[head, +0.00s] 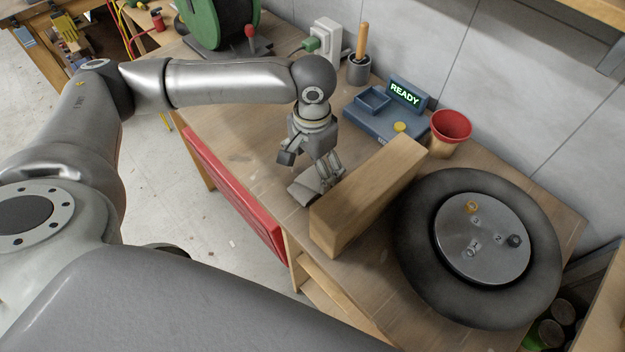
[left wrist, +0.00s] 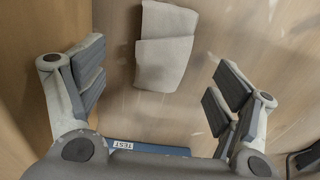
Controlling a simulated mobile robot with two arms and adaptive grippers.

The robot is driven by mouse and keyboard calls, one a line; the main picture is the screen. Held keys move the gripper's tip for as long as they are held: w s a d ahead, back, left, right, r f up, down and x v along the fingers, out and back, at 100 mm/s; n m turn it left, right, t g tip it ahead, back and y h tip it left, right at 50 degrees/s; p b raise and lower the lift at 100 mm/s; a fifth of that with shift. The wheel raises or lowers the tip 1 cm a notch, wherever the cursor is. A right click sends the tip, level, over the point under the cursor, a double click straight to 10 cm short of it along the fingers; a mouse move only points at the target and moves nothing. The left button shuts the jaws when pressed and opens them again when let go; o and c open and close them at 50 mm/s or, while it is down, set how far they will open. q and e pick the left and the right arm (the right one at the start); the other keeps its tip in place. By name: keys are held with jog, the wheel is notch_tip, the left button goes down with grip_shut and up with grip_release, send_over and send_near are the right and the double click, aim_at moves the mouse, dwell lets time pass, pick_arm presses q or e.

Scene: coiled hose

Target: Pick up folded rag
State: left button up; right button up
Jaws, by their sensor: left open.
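The folded rag (left wrist: 165,45) is a light grey-beige cloth lying flat on the wooden workbench. In the head view the rag (head: 303,191) shows partly, with my gripper and the wooden block hiding some of it. My left gripper (head: 322,176) points down just above the rag, close beside the block. In the left wrist view my left gripper (left wrist: 160,82) is open, with its finger pads wide apart and nothing between them. The rag lies toward the top of that view, between the two fingers' lines. My right gripper is not in view.
A long wooden block (head: 368,195) stands right of the gripper. A red panel (head: 237,193) edges the bench front. Bare bench lies left of the gripper.

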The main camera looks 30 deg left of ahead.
aim_at(313, 179)
pick_arm(q)
jog(key=f, duration=0.3)
jog(key=f+p, duration=0.1)
jog(key=f, duration=0.1)
jog(key=shift+w+a, duration=0.1)
jog(key=shift+w, duration=0.15)
jog(key=shift+f, duration=0.1)
jog(key=shift+c, duration=0.3)
jog(key=c, duration=1)
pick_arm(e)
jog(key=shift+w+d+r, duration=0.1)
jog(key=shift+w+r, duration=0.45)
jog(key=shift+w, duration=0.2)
